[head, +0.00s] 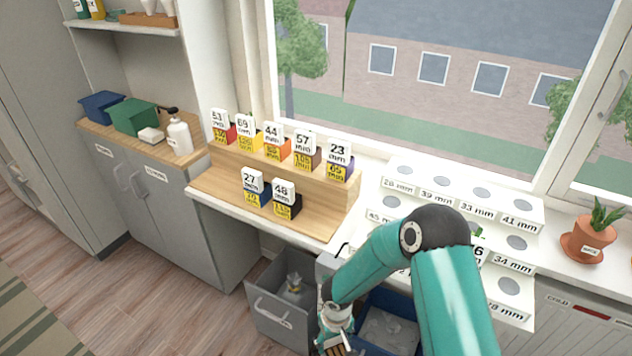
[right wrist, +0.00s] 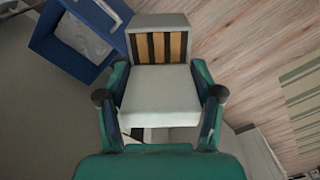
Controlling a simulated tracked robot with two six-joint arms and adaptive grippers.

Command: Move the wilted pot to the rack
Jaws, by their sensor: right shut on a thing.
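My right gripper (head: 335,335) is low at the bottom of the head view, beside the bins. In the right wrist view the gripper (right wrist: 160,95) is shut on a pale block (right wrist: 160,88) with a black-and-tan striped face. A terracotta pot (head: 588,240) with upright green leaves stands on the sill at the far right, apart from the gripper. I see no clearly wilted plant. A white stepped rack (head: 462,190) has round grey spots and millimetre labels; my right arm hides part of it. A wooden stepped rack (head: 330,215) holds several number-tagged blocks. My left gripper is out of view.
A grey bin (head: 275,315) and a blue bin (head: 405,330) stand below the counter; the blue one also shows in the right wrist view (right wrist: 45,40). A cabinet at left bears a green box (head: 133,117), a blue box (head: 100,105) and a white bottle (head: 180,137).

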